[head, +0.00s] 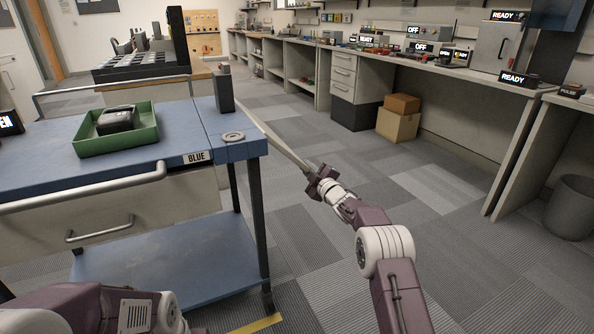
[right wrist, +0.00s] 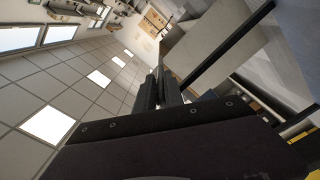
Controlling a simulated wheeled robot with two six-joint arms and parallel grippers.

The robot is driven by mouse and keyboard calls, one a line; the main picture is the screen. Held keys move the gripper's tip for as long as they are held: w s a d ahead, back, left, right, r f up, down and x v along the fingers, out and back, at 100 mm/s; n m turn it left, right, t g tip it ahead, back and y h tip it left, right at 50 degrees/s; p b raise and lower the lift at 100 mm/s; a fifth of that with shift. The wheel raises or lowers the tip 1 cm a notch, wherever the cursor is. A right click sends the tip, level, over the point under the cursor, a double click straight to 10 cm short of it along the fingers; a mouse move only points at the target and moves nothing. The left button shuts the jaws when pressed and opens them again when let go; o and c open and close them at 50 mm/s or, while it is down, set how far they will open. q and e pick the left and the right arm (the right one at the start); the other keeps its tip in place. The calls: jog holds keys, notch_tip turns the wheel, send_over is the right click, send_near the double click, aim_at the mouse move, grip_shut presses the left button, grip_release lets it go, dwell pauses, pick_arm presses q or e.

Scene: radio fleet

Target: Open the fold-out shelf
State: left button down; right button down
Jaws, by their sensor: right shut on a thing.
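The blue cart (head: 50,150) with a "BLUE" label stands at the left in the head view. A thin pale strip (head: 281,147), apparently the fold-out shelf seen nearly edge-on, runs from the cart's right side outward to my right gripper (head: 314,176). That gripper is shut on its outer end, clear of the floor. In the right wrist view the dark fingers (right wrist: 160,84) are close together, and a pale grey panel (right wrist: 208,45) extends beyond them. The exact grip is hard to see. My left arm shows at the bottom left; its gripper is out of view.
A green tray (head: 144,145) with a dark device (head: 117,120) sits on the cart top. A dark upright handset (head: 223,91) stands near the right edge. Cardboard boxes (head: 397,126) and a bin (head: 569,207) stand by the far benches. Carpet right of the cart is open.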

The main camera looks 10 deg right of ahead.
jog(key=w+d+r+n+p, duration=0.1)
jog(key=d+r+n+p, duration=0.2)
jog(key=r+p, duration=0.3)
jog(key=w+d+r+n+p, duration=0.1)
jog(key=d+r+n+p, duration=0.2)
jog(key=r+p, duration=0.4)
jog(key=shift+r+n, duration=0.8)
jog(key=shift+r, duration=1)
jog(key=shift+f, duration=0.1)
jog(key=c, duration=1.8)
grip_release()
jog(key=shift+a, duration=0.1)
jog(key=shift+o, duration=0.2)
jog(key=shift+s, duration=0.1)
jog(key=v, duration=0.9)
